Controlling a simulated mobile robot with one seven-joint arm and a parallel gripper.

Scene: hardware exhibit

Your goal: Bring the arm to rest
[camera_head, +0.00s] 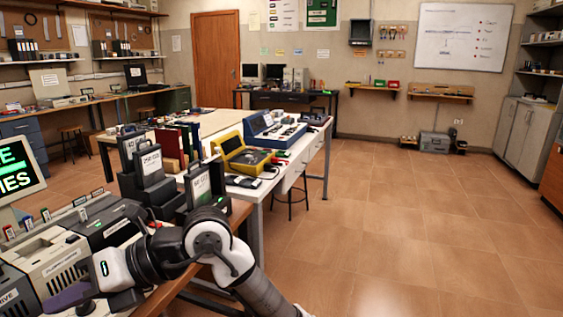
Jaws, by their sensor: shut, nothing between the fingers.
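My arm (208,238) rises from the bottom edge, bends at a white and black joint, and reaches left over the near bench. My gripper (72,298) is at its end in the lower left, low in front of the beige device cases. It is shut and holds nothing. Its fingertips are small and dark here, and I cannot tell whether they touch anything.
Beige device cases (50,266) crowd the near bench by my arm. Dark upright cases (150,175) stand just behind it. A yellow device (243,154) and a blue one (272,128) sit on the white-edged bench. The tiled floor (420,230) at right is clear.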

